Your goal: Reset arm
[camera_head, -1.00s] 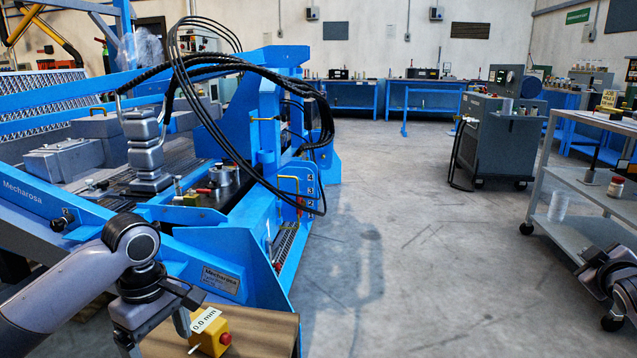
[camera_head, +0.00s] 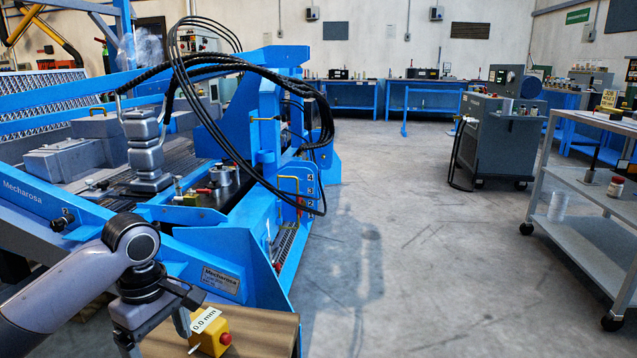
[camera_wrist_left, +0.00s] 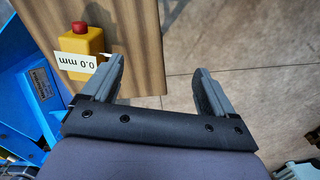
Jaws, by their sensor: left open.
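My left gripper (camera_head: 158,340) is at the lower left of the head view, above the near end of a wooden surface. In the left wrist view its two fingers (camera_wrist_left: 160,85) are spread apart with nothing between them. The left finger is near a yellow box (camera_wrist_left: 84,45) with a red button and a "0.0 mm" label; I cannot tell whether they touch. The box also shows in the head view (camera_head: 210,335), just right of the gripper.
A big blue machine (camera_head: 230,255) with black hoses fills the left side. The wooden surface (camera_head: 275,330) lies below my left gripper. A grey trolley (camera_head: 588,235) stands at the right, with a grey cabinet (camera_head: 497,150) behind it. The middle floor is clear.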

